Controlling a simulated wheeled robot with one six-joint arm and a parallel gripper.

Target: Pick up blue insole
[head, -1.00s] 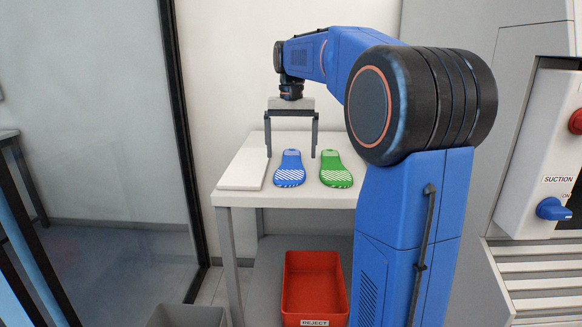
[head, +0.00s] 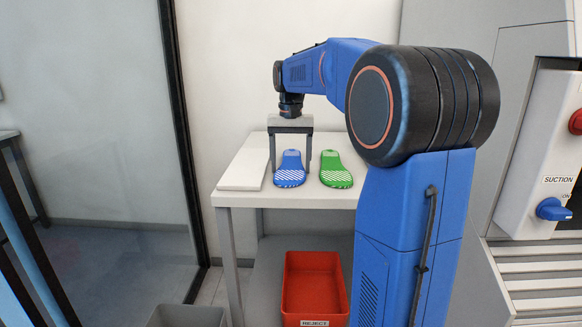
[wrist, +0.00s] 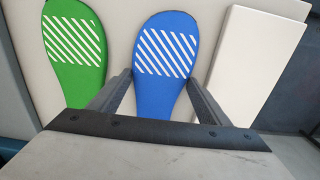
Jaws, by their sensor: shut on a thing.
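The blue insole (head: 290,171) with white diagonal stripes lies on the white table, between the fingers of my gripper (head: 290,170). In the wrist view the blue insole (wrist: 166,62) runs between both fingers, which press on its two sides near the narrow part. My gripper is shut on it, and it appears to rest still at the tabletop. The end of the insole closest to the wrist is hidden behind the gripper body.
A green striped insole (head: 335,169) lies just right of the blue one. A white flat block (head: 243,175) lies on the left of the table (head: 285,200). A red reject bin (head: 315,290) and a grey bin (head: 187,316) stand below.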

